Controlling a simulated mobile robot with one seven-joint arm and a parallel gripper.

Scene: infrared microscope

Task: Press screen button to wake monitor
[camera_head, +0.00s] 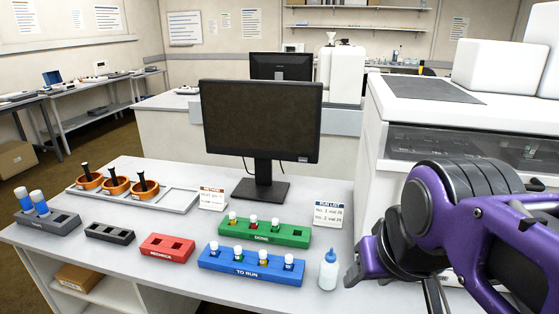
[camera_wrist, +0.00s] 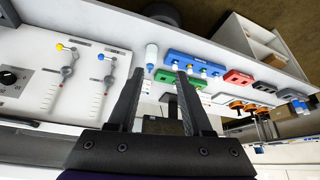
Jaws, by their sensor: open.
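The monitor (camera_head: 261,121) stands upright on the bench on a black stand, in the middle of the head view. Its screen is dark. I cannot make out a button on its frame. My gripper (camera_wrist: 160,72) shows in the wrist view with its two dark fingers spread apart and nothing held between them. In the head view my purple arm is at the right, apart from the monitor and to its right.
A blue rack (camera_head: 250,265), a green rack (camera_head: 264,234) and a red rack (camera_head: 167,248) stand in front of the monitor. A white bottle (camera_head: 328,270) and a run-list card (camera_head: 328,214) are nearer my arm. A white instrument (camera_head: 470,110) stands at the right.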

